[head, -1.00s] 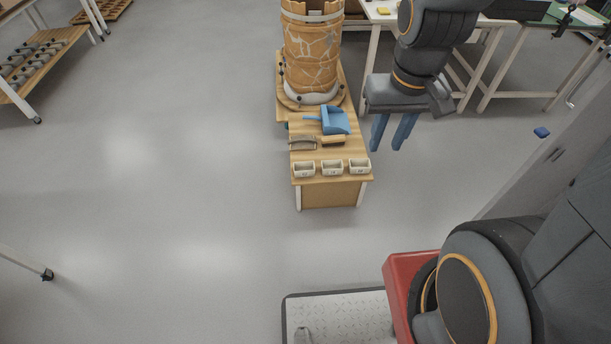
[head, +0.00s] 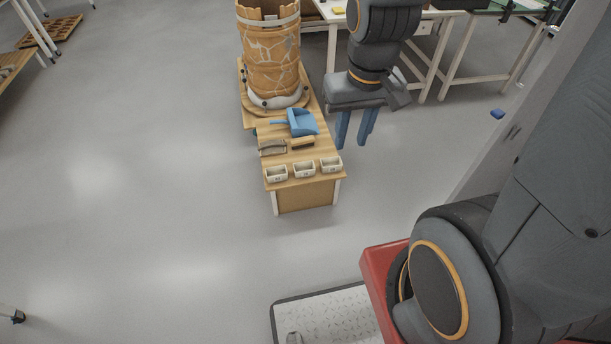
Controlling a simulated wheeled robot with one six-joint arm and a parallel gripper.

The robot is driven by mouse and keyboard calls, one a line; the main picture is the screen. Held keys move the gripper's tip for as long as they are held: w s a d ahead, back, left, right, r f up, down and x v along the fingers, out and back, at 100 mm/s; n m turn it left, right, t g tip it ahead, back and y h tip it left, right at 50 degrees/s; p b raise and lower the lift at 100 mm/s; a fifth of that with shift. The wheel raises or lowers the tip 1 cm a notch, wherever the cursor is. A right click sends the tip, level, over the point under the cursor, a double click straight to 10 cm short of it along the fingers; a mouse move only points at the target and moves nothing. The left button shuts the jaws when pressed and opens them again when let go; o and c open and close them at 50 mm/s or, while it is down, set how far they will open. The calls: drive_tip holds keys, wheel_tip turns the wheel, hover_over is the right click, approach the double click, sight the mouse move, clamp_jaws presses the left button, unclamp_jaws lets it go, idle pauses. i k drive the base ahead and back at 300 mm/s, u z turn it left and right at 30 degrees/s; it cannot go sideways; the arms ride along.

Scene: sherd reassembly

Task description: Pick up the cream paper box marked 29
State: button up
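Three small cream open-topped boxes stand in a row along the near edge of a low wooden table: a left box (head: 277,175), a middle box (head: 304,170) and a right box (head: 331,165). Each has a small mark on its front, too small to read, so I cannot tell which is 29. My gripper (head: 352,142) hangs pointing down, to the right of the table in the picture and apart from the boxes. Its two blue fingers are spread with nothing between them.
On the low table (head: 318,183) behind the boxes lie a blue dustpan (head: 301,123) and brush-like items (head: 272,147). A large cracked vessel (head: 270,60) held by bands stands at the far end. White-legged workbenches (head: 440,60) stand behind. Floor left of the table is clear.

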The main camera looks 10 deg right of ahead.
sight(330, 164)
drive_tip(key=z, duration=2.3)
drive_tip(key=i, duration=0.65)
drive_tip(key=u, duration=2.9)
drive_tip(key=i, duration=0.5)
drive_tip(key=z, duration=0.05)
